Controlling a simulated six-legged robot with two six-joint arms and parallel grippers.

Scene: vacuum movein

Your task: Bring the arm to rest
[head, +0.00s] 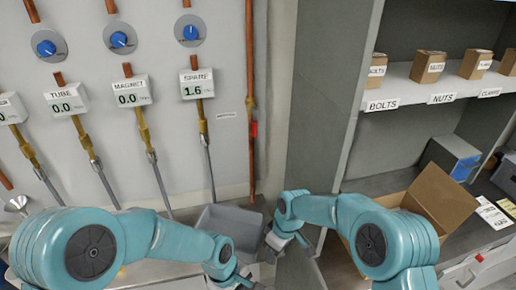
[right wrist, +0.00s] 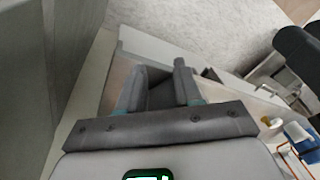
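My right arm reaches in from the lower right of the head view. Its gripper (head: 287,246) points down just right of a grey bin, in front of the tall grey panel. In the right wrist view the two fingers of the right gripper (right wrist: 165,75) stand apart, with a dark grey area between them and no held object that I can make out. My left arm comes in from the lower left. Its gripper (head: 238,282) is at the bottom edge, below the grey bin, and is partly cut off, so its fingers cannot be read.
The grey bin (head: 232,226) stands between the grippers. An open cardboard box (head: 440,197) is behind my right arm. Shelves (head: 410,92) hold several small boxes. Gauges and pipes, including one labelled SPARE (head: 197,84), line the left wall.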

